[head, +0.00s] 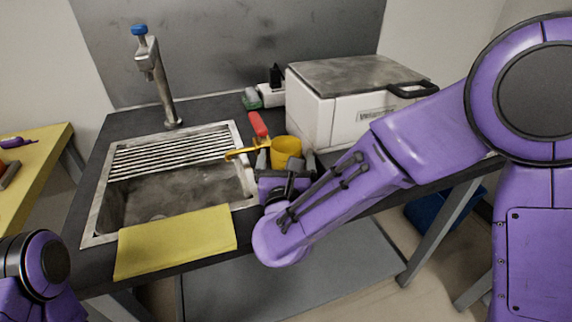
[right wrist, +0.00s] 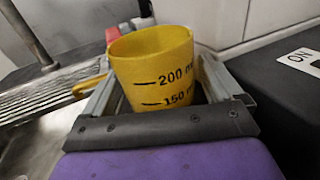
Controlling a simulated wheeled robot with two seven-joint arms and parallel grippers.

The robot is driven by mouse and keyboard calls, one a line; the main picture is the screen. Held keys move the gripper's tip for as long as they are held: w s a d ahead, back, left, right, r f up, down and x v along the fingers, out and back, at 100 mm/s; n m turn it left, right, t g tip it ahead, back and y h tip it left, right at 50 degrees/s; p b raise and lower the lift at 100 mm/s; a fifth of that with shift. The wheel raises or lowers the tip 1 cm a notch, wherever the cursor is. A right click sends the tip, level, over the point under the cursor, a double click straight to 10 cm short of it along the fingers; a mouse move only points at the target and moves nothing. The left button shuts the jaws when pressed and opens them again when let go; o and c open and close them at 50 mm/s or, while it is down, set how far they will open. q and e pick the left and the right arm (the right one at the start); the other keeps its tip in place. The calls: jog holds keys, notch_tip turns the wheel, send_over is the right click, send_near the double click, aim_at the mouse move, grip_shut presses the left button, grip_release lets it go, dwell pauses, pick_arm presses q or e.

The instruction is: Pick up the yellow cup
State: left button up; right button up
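The yellow cup (head: 287,149) stands upright on the dark counter, right of the sink, with its handle pointing left. In the right wrist view the cup (right wrist: 155,70) shows 200 and 150 marks and sits between the two fingers. My right gripper (head: 286,160) is open, with one finger on each side of the cup. Some gap shows beside the cup in the head view; contact is not clear. The cup's lower part is hidden by the gripper. Part of my left arm shows at the lower left of the head view, but its gripper is out of view.
A white box machine (head: 340,105) stands close behind and right of the cup. A red-handled item (head: 258,124) lies behind it. The sink (head: 170,185) with a tap (head: 158,80) is to the left, with a yellow cloth (head: 175,240) over its front edge.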

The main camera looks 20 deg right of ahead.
jog(key=c, duration=1.1)
